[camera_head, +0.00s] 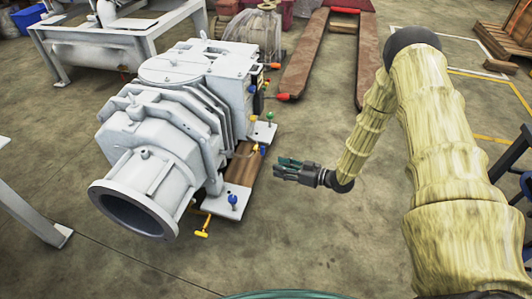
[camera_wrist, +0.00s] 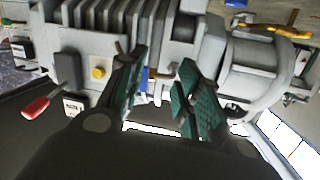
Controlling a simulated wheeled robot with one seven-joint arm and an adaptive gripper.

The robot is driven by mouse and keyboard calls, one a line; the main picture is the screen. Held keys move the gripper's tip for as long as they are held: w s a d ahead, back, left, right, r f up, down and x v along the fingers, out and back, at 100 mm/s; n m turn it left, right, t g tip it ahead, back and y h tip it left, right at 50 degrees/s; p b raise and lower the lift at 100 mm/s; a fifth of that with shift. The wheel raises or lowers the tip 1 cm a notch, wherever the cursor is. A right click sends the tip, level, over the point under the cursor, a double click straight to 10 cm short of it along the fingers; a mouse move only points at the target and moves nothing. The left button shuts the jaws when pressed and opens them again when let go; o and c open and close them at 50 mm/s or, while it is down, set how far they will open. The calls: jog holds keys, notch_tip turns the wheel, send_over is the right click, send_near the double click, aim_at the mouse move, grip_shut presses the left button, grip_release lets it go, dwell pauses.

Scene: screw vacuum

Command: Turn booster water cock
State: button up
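The white vacuum pump unit (camera_head: 165,110) stands left of my gripper (camera_head: 287,167) in the head view. Along its near right side are small cocks: a blue-handled one (camera_head: 233,200), another blue one (camera_head: 263,150), a green one (camera_head: 269,115) and a yellow one (camera_head: 203,231). I cannot tell which is the booster water cock. My gripper is open, empty, and apart from the pump, pointing at its side. In the wrist view its two green-padded fingers (camera_wrist: 163,72) stand apart, with a small blue part (camera_wrist: 144,76) of the pump behind the gap.
Red-tipped levers (camera_head: 283,96) stick out of the pump's far right side; one red handle (camera_wrist: 42,107) shows in the wrist view. A rusty pallet jack (camera_head: 302,55) lies behind. A white metal frame (camera_head: 120,35) stands at the back left. The floor around my gripper is clear.

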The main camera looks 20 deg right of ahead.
aim_at(263, 151)
jog(key=w+d+r+n+g+y, duration=0.1)
jog(key=d+r+n+y, duration=0.2)
jog(key=d, duration=0.2)
jog(key=b+x, duration=0.4)
jog(key=x, duration=0.7)
jog(key=shift+r+b, duration=0.35)
jog(key=shift+b, duration=0.05)
jog(key=shift+s, duration=0.1)
grip_shut()
